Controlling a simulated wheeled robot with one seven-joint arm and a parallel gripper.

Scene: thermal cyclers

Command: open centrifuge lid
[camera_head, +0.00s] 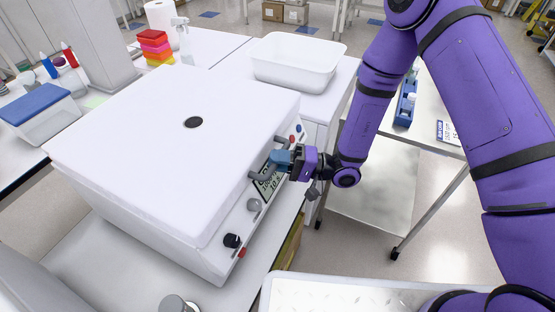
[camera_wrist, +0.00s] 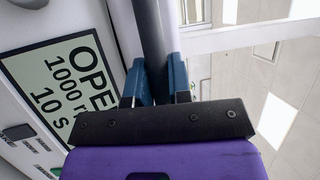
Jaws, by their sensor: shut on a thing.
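In the wrist view the fingers (camera_wrist: 155,82) stand on both sides of the dark handle bar (camera_wrist: 152,35). The front display (camera_wrist: 62,78) beside it reads "OPE", "1000" and "10 s", partly cut off by my gripper.
Knobs (camera_head: 232,241) and coloured buttons line the centrifuge front. A white tub (camera_head: 297,62) stands behind it. A blue-lidded box (camera_head: 40,105) is at the left. A cart with a blue rack (camera_head: 405,104) stands at the right, behind my arm.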

